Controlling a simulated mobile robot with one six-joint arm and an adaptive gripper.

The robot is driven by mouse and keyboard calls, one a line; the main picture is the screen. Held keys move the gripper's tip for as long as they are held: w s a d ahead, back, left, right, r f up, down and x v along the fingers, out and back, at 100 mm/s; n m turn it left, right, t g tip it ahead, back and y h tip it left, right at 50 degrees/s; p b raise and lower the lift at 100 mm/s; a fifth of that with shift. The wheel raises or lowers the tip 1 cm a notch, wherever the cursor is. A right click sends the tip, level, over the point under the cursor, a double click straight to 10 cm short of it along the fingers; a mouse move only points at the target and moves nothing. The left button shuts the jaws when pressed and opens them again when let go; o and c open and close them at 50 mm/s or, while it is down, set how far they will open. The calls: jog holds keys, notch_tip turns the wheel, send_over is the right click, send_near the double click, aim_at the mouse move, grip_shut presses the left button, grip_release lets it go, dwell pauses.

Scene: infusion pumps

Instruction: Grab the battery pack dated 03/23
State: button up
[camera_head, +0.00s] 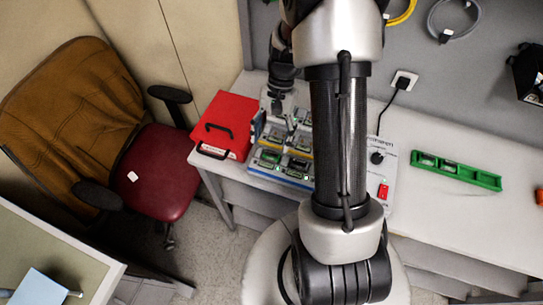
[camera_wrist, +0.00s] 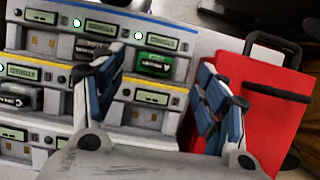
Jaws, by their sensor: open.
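A rack of infusion pumps (camera_head: 283,166) stands on the white bench; its modules, with small lit screens, fill the left of the wrist view (camera_wrist: 150,97). A green battery pack (camera_wrist: 153,66) sits in a bay there. A dark pack (camera_wrist: 92,47) sits in the bay to its left, and a grey-black pack (camera_wrist: 16,97) at the left edge. No date is legible, so I cannot tell which is 03/23. My gripper (camera_wrist: 162,62) is open and empty, its blue-padded fingers either side of the green pack in the picture. In the head view my gripper (camera_head: 284,112) is over the rack, which my arm partly hides.
A red box with black handles (camera_head: 226,119) stands close left of the rack; it also shows in the wrist view (camera_wrist: 262,110). A power unit with a red switch (camera_head: 383,190) is to the right. A chair (camera_head: 160,175) stands left.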

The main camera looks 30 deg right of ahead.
aim_at(271, 153)
jog(key=x, duration=0.2)
jog(key=b+x, duration=0.1)
jog(key=x, duration=0.1)
jog(key=shift+d+f, duration=0.2)
jog(key=shift+f, duration=0.1)
jog(key=shift+c, duration=0.2)
jog(key=c, duration=1.2)
jog(key=shift+r, duration=0.1)
jog(key=shift+c, duration=0.4)
